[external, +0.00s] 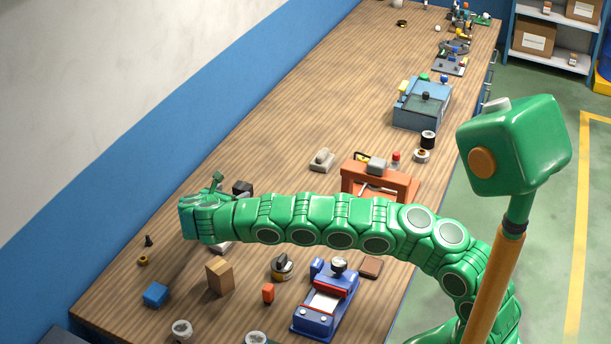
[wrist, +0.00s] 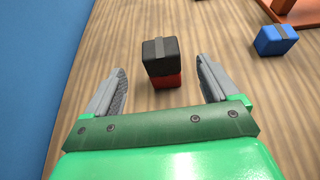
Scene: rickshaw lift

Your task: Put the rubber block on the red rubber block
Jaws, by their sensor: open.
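A black block (wrist: 160,50) sits on top of the red block (wrist: 167,80) in the wrist view, roughly lined up with it. Both stand on the wooden bench ahead of my gripper. My gripper (wrist: 161,68) is open, with one grey finger on each side of the stack and visible space between each finger and the blocks. It holds nothing. In the external view a dark block (external: 243,187) shows behind my green arm, near the hand. The red block under it is hidden there, and my fingertips are not clear in that view.
A blue block (wrist: 275,40) lies to the right in the wrist view, near an orange frame. In the external view, a tan block (external: 220,278), a blue cube (external: 155,294) and a blue device (external: 326,300) stand in front of my arm. A blue wall borders the bench on the left.

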